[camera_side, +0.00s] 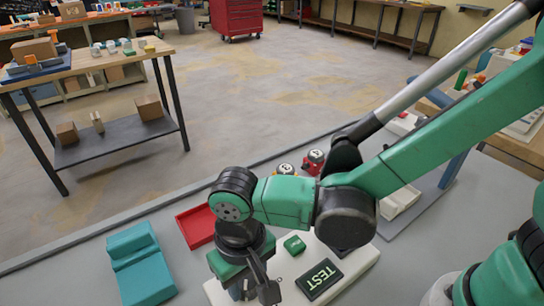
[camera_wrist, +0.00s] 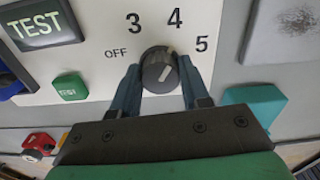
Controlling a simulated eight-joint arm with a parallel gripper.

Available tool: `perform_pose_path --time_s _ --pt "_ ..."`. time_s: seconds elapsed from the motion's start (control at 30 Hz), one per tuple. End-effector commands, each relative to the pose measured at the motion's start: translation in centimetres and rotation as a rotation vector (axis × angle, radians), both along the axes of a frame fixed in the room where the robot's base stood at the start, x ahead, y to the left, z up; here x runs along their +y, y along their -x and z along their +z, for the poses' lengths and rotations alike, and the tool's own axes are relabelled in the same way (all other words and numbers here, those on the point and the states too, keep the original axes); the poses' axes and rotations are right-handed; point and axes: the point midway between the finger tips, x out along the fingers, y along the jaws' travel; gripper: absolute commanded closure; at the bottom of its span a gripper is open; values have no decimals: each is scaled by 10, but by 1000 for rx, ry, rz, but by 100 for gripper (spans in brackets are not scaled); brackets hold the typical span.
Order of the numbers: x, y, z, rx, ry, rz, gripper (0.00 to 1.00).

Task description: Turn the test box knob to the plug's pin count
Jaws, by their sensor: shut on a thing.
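The white test box (camera_wrist: 100,60) fills the upper part of the wrist view; its panel (camera_side: 360,264) also shows in the side view. The dark round knob (camera_wrist: 157,62) has a white bar pointing up and right, roughly between 4 and 5. OFF, 3, 4 and 5 are printed around it. My gripper (camera_wrist: 160,72) is shut on the knob, one blue finger on each side. In the side view my gripper (camera_side: 252,286) covers the knob. The lit TEST window (camera_wrist: 42,24) and a green button (camera_wrist: 70,87) are left of the knob. No plug is clearly identifiable.
A red tray (camera_side: 197,226) and a teal block-like holder (camera_side: 140,265) lie left of the test box. Two round-topped pieces, one marked 3 (camera_side: 285,169) and one red marked 4 (camera_side: 315,156), stand behind my arm. Grey tabletop is clear at the far left.

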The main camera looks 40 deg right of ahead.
Motion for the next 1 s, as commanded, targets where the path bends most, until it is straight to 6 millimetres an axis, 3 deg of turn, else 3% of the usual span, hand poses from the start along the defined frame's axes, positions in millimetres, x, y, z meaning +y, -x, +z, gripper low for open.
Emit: perform_pose_path --time_s 0.5,1.0 --pt "1 0 0 -1 0 -437 100" --pt "1 0 0 -1 0 -611 100"
